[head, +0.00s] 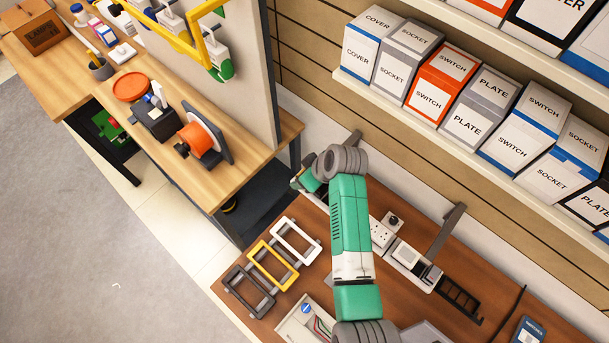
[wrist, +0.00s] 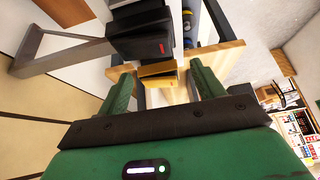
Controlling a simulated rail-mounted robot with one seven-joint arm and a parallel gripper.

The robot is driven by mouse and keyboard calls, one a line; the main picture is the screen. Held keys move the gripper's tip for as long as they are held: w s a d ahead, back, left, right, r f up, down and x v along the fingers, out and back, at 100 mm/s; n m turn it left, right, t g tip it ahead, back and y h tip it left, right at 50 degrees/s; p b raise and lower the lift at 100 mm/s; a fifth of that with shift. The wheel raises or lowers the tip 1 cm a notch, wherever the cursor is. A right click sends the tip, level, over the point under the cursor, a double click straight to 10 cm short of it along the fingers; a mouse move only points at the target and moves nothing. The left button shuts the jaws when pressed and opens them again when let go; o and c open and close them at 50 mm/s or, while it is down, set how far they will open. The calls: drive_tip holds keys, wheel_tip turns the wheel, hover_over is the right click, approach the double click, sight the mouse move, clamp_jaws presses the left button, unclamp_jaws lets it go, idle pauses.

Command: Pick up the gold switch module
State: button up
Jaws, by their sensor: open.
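The gold switch module (wrist: 158,79) shows in the wrist view as a small gold block between my gripper's two green fingers. My gripper (wrist: 161,70) is open, with one finger on each side of the module. I cannot tell whether either finger touches it. In the head view my gripper (head: 311,181) is partly hidden behind my arm, near the back edge of the brown table. I cannot make out the gold module in the head view.
A black block with a red mark (wrist: 140,35) sits just beyond the gold module. White, yellow and dark frames (head: 272,265) stand left of my arm. A white socket strip (head: 412,262) lies to the right. A wooden workbench (head: 170,165) and a box shelf (head: 450,140) flank the arm.

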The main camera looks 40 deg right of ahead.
drive_tip(key=c, duration=1.1)
drive_tip(key=shift+o, duration=0.2)
drive_tip(key=shift+r, duration=0.15)
wheel_tip(320, 180, up, 10)
